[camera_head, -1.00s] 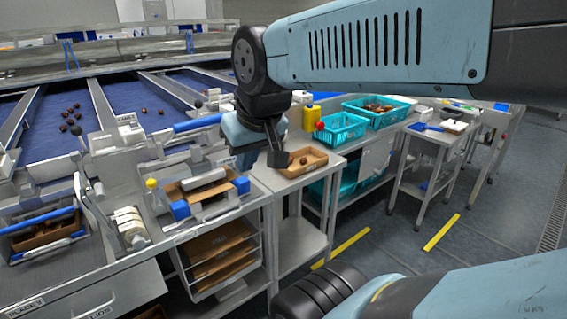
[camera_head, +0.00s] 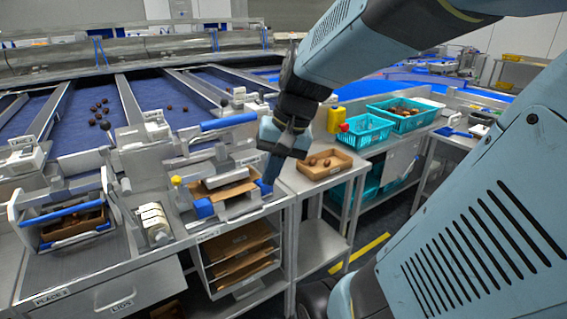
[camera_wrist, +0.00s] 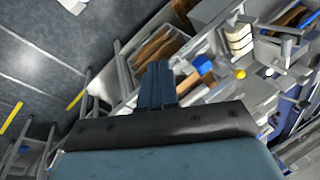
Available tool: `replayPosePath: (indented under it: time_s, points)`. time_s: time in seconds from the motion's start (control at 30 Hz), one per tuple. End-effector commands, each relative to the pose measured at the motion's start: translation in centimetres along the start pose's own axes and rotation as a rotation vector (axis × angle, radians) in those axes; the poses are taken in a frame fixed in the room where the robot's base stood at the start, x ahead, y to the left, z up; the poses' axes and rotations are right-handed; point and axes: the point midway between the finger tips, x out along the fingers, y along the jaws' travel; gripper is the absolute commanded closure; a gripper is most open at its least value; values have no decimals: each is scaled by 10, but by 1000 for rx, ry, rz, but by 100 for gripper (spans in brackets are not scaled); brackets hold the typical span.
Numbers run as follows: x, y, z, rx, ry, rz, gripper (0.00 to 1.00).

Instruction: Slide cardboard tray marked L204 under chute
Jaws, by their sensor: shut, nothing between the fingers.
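A cardboard tray (camera_head: 240,187) sits in the station over the PLACE 1 label, below a grey metal piece that may be the chute (camera_head: 218,178). Blue blocks flank this tray. Another cardboard tray (camera_head: 314,173) holding several dates stands on the side table. No L204 mark is legible on either. My gripper (camera_head: 270,172) points down at the right end of the station, beside its right blue block; I cannot tell whether they touch. In the wrist view my gripper (camera_wrist: 158,66) is shut and empty, near a blue block (camera_wrist: 203,64).
Flattened-looking cardboard trays (camera_head: 240,240) lie in a rack below the station. Teal crates (camera_head: 366,132) and a yellow bottle (camera_head: 336,119) stand at the back right. Another tray with dates (camera_head: 72,222) sits in the left station. A white roller-like part (camera_head: 154,222) stands between stations.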

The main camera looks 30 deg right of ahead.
Motion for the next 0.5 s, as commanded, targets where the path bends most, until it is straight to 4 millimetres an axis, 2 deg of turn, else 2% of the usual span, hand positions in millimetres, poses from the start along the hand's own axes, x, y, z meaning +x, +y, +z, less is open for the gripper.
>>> replayPosePath:
  time_s: [0.27,0.5]
  points:
    - [31,10,-37,390,-218,-210,100]
    - [48,29,-81,718,-351,-430,100]
